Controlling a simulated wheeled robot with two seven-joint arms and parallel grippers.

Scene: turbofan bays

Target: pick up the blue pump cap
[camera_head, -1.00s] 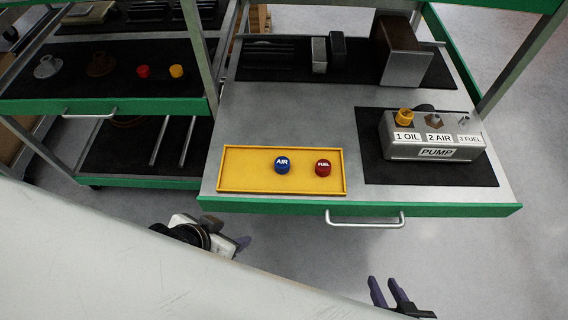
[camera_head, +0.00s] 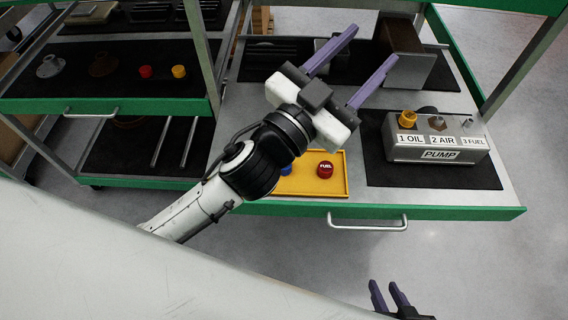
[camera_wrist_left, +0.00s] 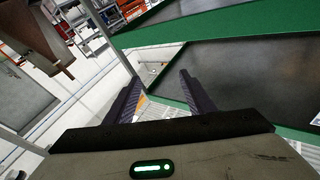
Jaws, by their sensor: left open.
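The blue pump cap (camera_head: 286,169) lies in the yellow tray (camera_head: 330,191) on the drawer; my left arm hides most of it. The red FUEL cap (camera_head: 325,169) stands to its right in the same tray. My left gripper (camera_head: 374,50) is open and empty, raised over the drawer beyond the tray; its open fingers also show in the left wrist view (camera_wrist_left: 158,92). The pump block (camera_head: 436,150) sits on a black mat at the right, a yellow cap on its 1 OIL port. My right gripper (camera_head: 390,290) shows two spread fingers at the bottom, in front of the drawer.
A brown and grey box (camera_head: 408,55) stands at the back of the drawer. A left shelf holds a red cap (camera_head: 145,71), a yellow cap (camera_head: 179,71) and flanged parts. The drawer handle (camera_head: 368,223) juts out at the front.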

